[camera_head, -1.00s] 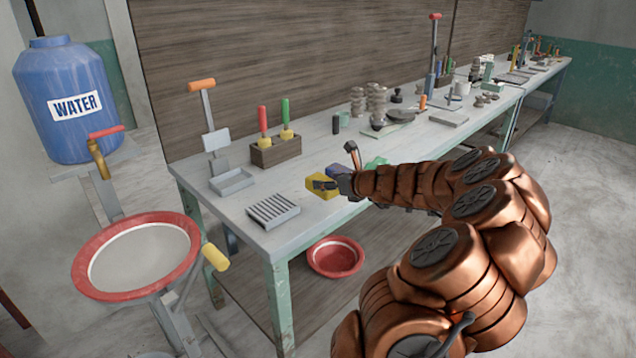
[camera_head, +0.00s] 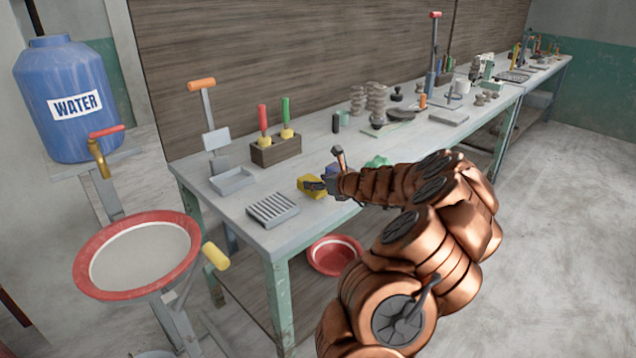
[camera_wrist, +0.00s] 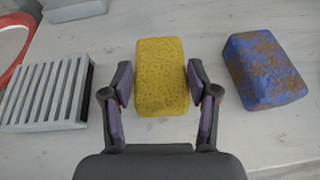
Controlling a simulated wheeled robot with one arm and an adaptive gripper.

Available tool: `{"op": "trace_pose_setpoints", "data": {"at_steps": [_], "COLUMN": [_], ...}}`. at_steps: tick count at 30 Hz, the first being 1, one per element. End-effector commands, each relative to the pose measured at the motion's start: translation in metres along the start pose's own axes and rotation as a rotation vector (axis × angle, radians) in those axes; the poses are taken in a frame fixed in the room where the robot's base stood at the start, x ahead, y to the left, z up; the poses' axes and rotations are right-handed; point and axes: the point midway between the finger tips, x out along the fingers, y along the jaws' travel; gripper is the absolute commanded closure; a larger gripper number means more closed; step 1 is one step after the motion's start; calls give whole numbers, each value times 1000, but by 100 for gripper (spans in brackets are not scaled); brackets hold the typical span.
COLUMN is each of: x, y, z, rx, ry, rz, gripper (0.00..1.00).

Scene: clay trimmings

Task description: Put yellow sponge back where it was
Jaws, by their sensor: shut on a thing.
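The yellow sponge (camera_head: 306,181) is at the front part of the workbench (camera_head: 215,201), right of the slatted grey rack (camera_head: 272,209). My gripper (camera_head: 320,186) is shut on it, coming from the right. In the wrist view the speckled yellow sponge (camera_wrist: 162,70) is between the two fingers of my gripper (camera_wrist: 160,86), its long side pointing away from me. It is close to the bench top; I cannot tell if it touches. A blue block with brown stains (camera_wrist: 265,70) lies just right of it, and the rack (camera_wrist: 45,92) lies to its left.
A grey tray (camera_head: 232,181) and a wooden tool holder (camera_head: 276,151) stand behind the rack. A green object (camera_head: 377,161) is partly hidden behind my arm. A red-rimmed basin (camera_head: 90,232) stands left of the bench.

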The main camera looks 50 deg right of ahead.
Motion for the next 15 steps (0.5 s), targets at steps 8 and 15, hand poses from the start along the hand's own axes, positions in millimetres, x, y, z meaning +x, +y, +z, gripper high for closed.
{"op": "trace_pose_setpoints", "data": {"at_steps": [8,15], "x": [0,0], "y": [0,0], "z": [0,0], "rx": [0,0], "ry": [0,0], "rz": [0,0], "gripper": [34,14]}}
